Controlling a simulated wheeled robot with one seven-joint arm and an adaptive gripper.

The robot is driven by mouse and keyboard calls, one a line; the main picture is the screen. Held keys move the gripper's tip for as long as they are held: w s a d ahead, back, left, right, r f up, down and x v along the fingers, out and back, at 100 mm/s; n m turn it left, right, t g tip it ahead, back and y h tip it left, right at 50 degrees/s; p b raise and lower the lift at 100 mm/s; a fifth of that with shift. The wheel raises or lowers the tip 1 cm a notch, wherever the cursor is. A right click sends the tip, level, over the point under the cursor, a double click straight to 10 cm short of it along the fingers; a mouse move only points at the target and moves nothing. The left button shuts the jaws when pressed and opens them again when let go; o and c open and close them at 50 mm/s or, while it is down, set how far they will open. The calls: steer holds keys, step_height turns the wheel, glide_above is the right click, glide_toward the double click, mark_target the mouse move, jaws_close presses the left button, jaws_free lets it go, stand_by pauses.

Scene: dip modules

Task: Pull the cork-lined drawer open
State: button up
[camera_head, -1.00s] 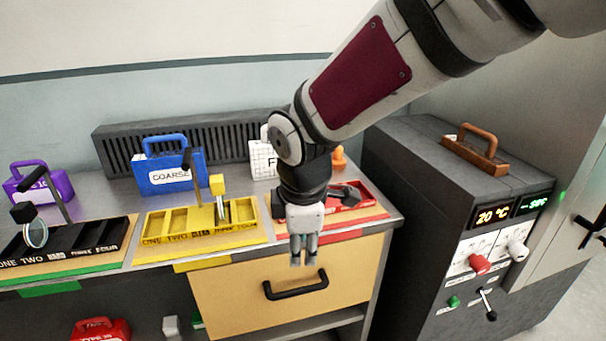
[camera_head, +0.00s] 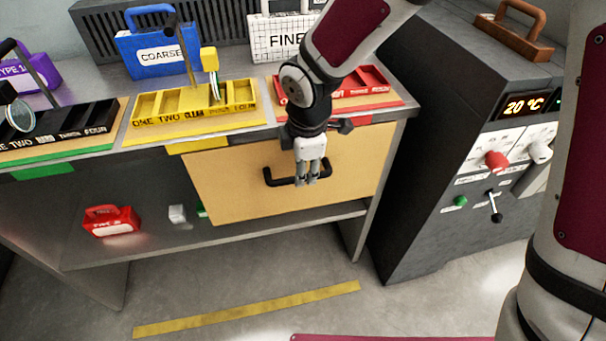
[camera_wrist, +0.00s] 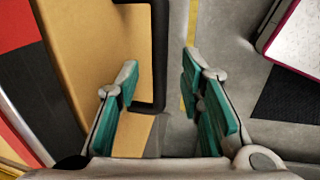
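The drawer has a flat tan front (camera_head: 235,190) under the right part of the bench and looks shut; its inside is hidden. Its black bar handle (camera_head: 272,181) is on the middle of the front. My gripper (camera_head: 306,182) points down at the handle's right half, its fingers overlapping the bar in the head view. In the wrist view my gripper (camera_wrist: 160,66) is open, with the handle (camera_wrist: 159,40) seen in the gap between the two fingers and the drawer front (camera_wrist: 95,50) to the left. I cannot tell whether a finger touches the bar.
A grey cabinet (camera_head: 425,150) with knobs and a lever stands right of the bench. Yellow (camera_head: 185,117) and red (camera_head: 385,101) trays lie on the bench top above the drawer. A red case (camera_head: 111,222) sits on the lower shelf (camera_head: 230,232). The floor (camera_head: 240,285) in front is clear.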

steer(key=shift+w+a+f+b, duration=0.1)
steer(key=shift+w+f+b, duration=0.05)
steer(key=shift+f, duration=0.5)
steer(key=shift+w+f+b, duration=0.1)
steer(key=shift+f+b, duration=0.05)
steer(key=shift+f, duration=0.5)
steer(key=shift+c, duration=0.4)
jaws_close()
